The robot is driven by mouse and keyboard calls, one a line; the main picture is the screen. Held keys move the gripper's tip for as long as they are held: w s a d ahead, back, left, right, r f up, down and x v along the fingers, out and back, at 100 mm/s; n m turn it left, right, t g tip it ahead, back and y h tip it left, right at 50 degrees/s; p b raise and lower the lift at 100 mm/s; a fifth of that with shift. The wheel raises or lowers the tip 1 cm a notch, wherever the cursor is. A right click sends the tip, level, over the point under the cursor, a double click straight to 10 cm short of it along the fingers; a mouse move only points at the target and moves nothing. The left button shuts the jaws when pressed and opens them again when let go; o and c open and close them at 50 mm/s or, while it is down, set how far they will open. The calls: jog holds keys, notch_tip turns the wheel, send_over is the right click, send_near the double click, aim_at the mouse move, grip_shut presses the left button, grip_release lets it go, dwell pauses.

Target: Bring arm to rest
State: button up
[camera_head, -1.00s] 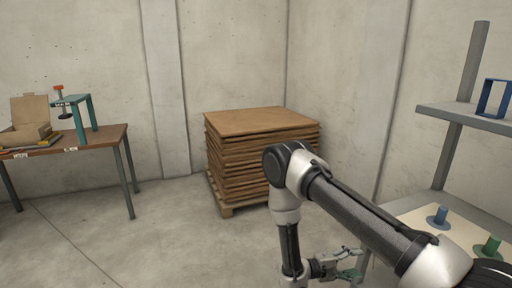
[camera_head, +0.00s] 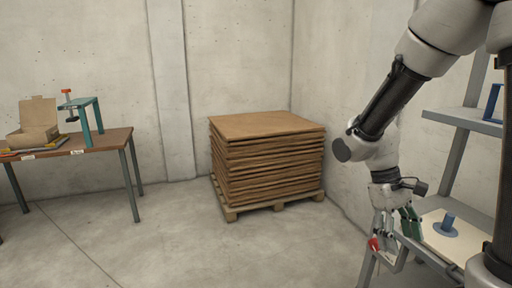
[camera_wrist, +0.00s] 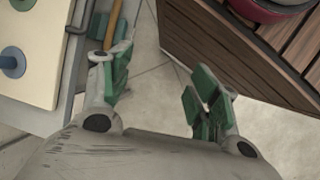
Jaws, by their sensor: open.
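My gripper (camera_head: 396,238) hangs at the lower right in the head view, fingers downward, in front of the shelf unit's lower shelf. In the wrist view my gripper (camera_wrist: 160,88) has its two green-padded fingers spread wide, with only floor visible between them. It holds nothing. My arm comes down to it from the upper right, bent at the elbow.
The grey shelf unit (camera_head: 463,118) stands close at right. Its cream board (camera_head: 432,241) bears a blue peg (camera_head: 447,226). A stack of brown sheets (camera_head: 268,160) sits on a pallet at centre; a table (camera_head: 105,141) stands left. Floor between is clear.

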jog(key=s+d+r+m+t+y, duration=0.1)
jog(key=s+r+m+t, duration=0.1)
jog(key=r, duration=0.5)
jog(key=s+d+r+m+t+y, duration=0.1)
jog(key=s+r+t+y, duration=0.1)
jog(key=s+r+t, duration=0.2)
notch_tip(320, 180, up, 4)
jog(key=shift+s+d+f+m+t, duration=0.1)
jog(key=shift+s+d+m+t, duration=0.3)
jog(key=shift+t, duration=0.8)
